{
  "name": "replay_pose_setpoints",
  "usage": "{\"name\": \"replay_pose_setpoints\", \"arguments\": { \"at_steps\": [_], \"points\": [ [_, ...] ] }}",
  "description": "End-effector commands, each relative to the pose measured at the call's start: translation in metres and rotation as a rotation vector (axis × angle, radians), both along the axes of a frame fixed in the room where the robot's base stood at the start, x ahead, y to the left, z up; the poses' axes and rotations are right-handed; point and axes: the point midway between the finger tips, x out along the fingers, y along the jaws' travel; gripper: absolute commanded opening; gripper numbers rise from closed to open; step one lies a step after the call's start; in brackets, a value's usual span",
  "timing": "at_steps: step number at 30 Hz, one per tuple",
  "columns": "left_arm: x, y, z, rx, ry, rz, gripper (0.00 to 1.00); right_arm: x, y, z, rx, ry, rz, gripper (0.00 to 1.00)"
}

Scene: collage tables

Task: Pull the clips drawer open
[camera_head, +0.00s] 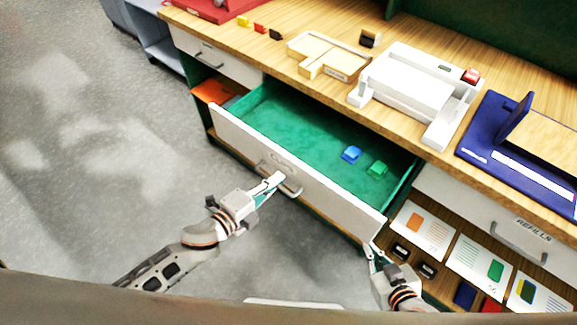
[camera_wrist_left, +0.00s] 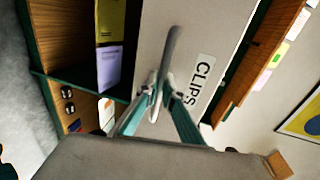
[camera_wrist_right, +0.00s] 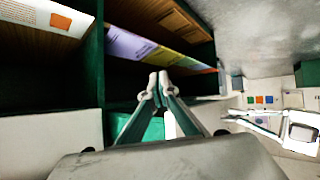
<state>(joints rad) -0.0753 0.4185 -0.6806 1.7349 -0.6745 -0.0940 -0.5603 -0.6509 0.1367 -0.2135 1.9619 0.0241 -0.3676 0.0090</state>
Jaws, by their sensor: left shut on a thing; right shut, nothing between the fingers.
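The clips drawer (camera_head: 300,170) stands pulled out from the table, with its green-lined inside showing. A blue clip (camera_head: 351,154) and a green clip (camera_head: 377,169) lie in it toward the right. My left gripper (camera_head: 272,183) is shut on the grey drawer handle (camera_head: 290,186). In the left wrist view the fingers (camera_wrist_left: 157,90) close around the handle (camera_wrist_left: 171,55), beside the CLIPS label (camera_wrist_left: 199,80). My right gripper (camera_head: 372,252) is shut and empty, close to the drawer's front right corner. It also shows in the right wrist view (camera_wrist_right: 158,85).
A REFILLS drawer (camera_head: 480,225) is shut at the right, above a shelf with cards (camera_head: 421,231) and small dark items. The tabletop holds a white device (camera_head: 415,90), a wooden tray (camera_head: 328,55) and a blue device (camera_head: 515,150). Open floor lies left.

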Motion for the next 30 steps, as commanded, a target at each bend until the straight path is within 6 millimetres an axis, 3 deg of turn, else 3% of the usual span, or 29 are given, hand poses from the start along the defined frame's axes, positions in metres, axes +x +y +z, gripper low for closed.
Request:
{"name": "replay_pose_setpoints", "arguments": {
  "at_steps": [6,12,30],
  "points": [
    [-0.039,0.028,-0.001,-0.001,0.003,0.001,0.00,0.002,-0.002,-0.001,-0.004,-0.003,0.000,0.00],
    [-0.060,0.043,-0.001,0.001,0.001,0.000,0.00,0.002,-0.002,-0.003,-0.004,-0.003,0.001,0.00],
    [-0.069,0.051,0.000,-0.001,-0.001,0.000,0.00,0.001,-0.002,-0.004,-0.003,-0.002,0.002,0.00]
  ]
}}
